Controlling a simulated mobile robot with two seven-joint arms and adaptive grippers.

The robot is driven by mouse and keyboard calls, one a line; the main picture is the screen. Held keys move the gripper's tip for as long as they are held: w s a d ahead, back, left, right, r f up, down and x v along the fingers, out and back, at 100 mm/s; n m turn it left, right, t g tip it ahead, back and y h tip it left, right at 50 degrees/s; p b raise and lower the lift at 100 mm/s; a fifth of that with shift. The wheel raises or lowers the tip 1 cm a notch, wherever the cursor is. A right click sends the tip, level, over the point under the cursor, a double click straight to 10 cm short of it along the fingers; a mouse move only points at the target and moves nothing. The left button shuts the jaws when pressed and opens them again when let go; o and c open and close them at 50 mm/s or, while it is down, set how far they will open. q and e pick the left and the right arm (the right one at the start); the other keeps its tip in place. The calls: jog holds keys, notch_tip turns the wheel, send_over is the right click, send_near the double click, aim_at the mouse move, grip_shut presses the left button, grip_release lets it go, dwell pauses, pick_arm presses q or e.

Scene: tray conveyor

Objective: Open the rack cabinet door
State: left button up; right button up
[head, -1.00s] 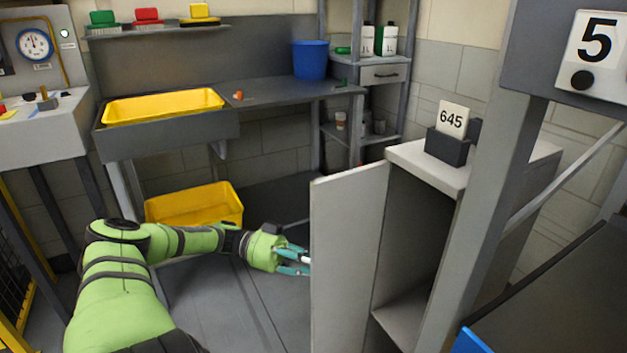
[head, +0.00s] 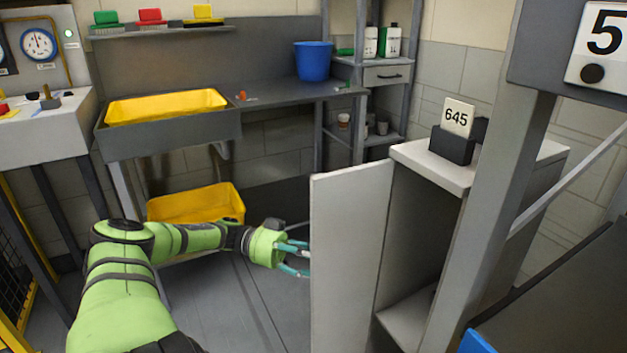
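The rack cabinet (head: 427,166) is a narrow grey-white box at the right, with a dark block and a "645" card on its top. Its door (head: 347,255) stands swung open toward the left, and the cabinet's inside (head: 412,235) shows. My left gripper (head: 308,258) is at the door's left edge, its teal fingers spread apart. The fingertips end at or behind that edge, so I cannot tell whether they touch the door. The door's handle is not visible. My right gripper is not in view.
A grey post (head: 490,215) with a "5" sign (head: 605,45) stands in front of the cabinet's right side. A yellow crate (head: 197,204) sits under the sink bench (head: 170,138). A dark surface (head: 575,290) fills the lower right. Floor between my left arm and the door is clear.

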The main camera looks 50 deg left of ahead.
pick_arm(q)
jog(key=shift+a, duration=0.1)
jog(key=v, duration=0.7)
jog(key=shift+s+a, duration=0.15)
dwell(0.6)
